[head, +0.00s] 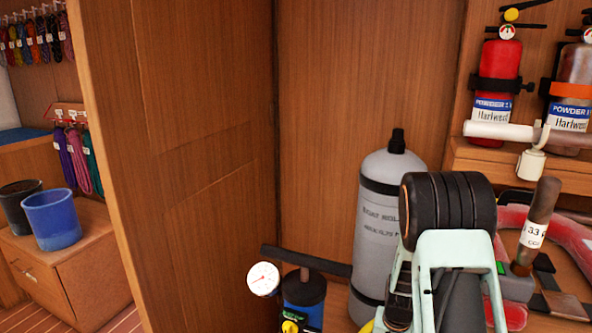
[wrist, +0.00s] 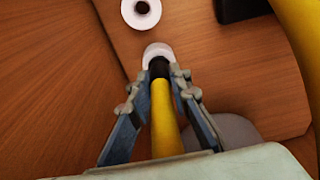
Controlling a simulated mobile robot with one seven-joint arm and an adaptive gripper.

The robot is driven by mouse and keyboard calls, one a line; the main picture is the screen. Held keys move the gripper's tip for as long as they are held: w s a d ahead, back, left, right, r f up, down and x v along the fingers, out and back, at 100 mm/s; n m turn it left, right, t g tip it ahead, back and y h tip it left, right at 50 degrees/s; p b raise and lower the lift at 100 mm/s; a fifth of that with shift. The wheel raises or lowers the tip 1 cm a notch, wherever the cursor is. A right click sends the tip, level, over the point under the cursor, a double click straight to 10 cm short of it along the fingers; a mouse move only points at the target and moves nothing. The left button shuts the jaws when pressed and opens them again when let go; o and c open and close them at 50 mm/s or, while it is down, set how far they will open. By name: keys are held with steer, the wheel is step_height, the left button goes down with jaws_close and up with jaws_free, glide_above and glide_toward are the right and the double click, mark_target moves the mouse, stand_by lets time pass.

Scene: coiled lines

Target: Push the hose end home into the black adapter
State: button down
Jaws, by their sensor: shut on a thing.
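My gripper (wrist: 161,88) shows in the wrist view with its two blue-grey fingers closed around the yellow hose (wrist: 165,122). The hose runs up between the fingers to a black section (wrist: 158,68) near the fingertips. A pale grey rounded piece (wrist: 157,49) lies just past that black section; I cannot tell if they touch. No piece is clearly recognisable as the black adapter; the black section may be part of the hose or the adapter. In the head view my arm hides the gripper and hose end.
A white ring with a dark hole (wrist: 141,12) and a black block (wrist: 240,8) lie beyond. A thick yellow curve (wrist: 308,50) passes at right. In the head view, a grey cylinder (head: 381,215) and blue pump with gauge (head: 303,297) stand left of my arm.

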steer(key=shift+r, duration=0.2)
steer(key=shift+r+p, duration=1.55)
steer(key=shift+r, duration=0.45)
